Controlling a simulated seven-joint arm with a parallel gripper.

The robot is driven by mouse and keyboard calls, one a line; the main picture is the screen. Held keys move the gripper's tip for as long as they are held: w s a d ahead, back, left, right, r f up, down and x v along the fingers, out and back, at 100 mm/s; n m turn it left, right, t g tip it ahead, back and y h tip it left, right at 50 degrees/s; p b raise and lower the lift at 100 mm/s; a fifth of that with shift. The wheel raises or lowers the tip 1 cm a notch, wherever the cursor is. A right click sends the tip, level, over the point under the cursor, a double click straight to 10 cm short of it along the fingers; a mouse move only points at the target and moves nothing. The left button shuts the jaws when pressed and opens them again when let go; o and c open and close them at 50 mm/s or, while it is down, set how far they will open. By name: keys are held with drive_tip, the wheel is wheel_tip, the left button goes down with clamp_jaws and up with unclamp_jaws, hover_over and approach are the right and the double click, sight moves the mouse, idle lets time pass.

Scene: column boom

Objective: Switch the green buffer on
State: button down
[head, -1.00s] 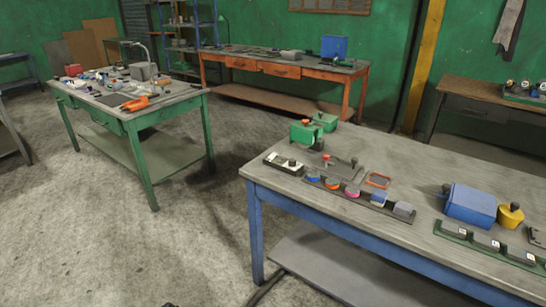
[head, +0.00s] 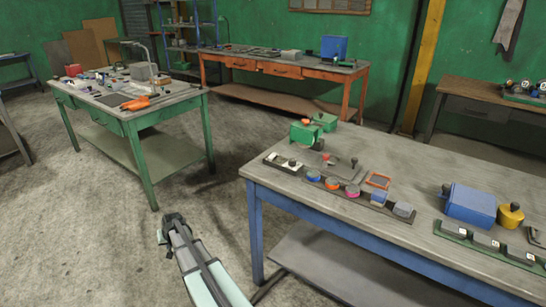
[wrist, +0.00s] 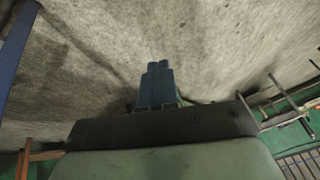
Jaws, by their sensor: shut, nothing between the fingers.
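The green buffer (head: 305,134) stands at the back left corner of the near blue-legged workbench (head: 350,150). It is a green machine with an orange-red part on top and a dark part at its side; its switch is too small to make out. A second green block (head: 324,122) stands close behind it. My gripper (head: 166,230) is in the lower middle of the head view, over the floor and left of the bench, well apart from the buffer. In the wrist view its two fingers (wrist: 157,68) are together, with bare floor beyond them.
On the bench, a black-and-white box (head: 283,163), a rail of coloured knobs (head: 345,190), a blue box (head: 470,204) and a yellow pot (head: 510,215) stand to the right and front. A green bench (head: 165,155) stands at left. Floor between the benches is clear.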

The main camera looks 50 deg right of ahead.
drive_tip(key=s+d+r+t, duration=0.1)
drive_tip(key=s+d+r, duration=0.2)
drive_tip(key=d+r, duration=0.6)
drive_tip(key=s+d+r, duration=0.3)
drive_tip(key=d+r, duration=0.6)
drive_tip(key=d, duration=0.8)
drive_tip(key=s+d+r+m+t, duration=0.1)
drive_tip(key=s+d+r, duration=0.3)
drive_tip(key=d+r, duration=0.6)
drive_tip(key=shift+d+t, duration=0.3)
drive_tip(key=shift+d, duration=1.1)
wheel_tip(320, 180, up, 10)
drive_tip(key=t, duration=0.1)
hover_over(275, 156)
drive_tip(key=a, duration=0.1)
drive_tip(key=shift+w+a+f, duration=0.15)
drive_tip(key=shift+f, duration=0.05)
drive_tip(key=shift+f, duration=0.1)
drive_tip(key=shift+d+f, duration=0.2)
drive_tip(key=shift+f, duration=1.25)
drive_tip(key=shift+d+f, duration=0.2)
drive_tip(key=shift+f, duration=1.2)
drive_tip(key=shift+d+f, duration=0.2)
drive_tip(key=shift+f, duration=1.25)
drive_tip(key=shift+f, duration=0.1)
drive_tip(key=shift+d+f, duration=0.1)
drive_tip(key=shift+f, duration=0.2)
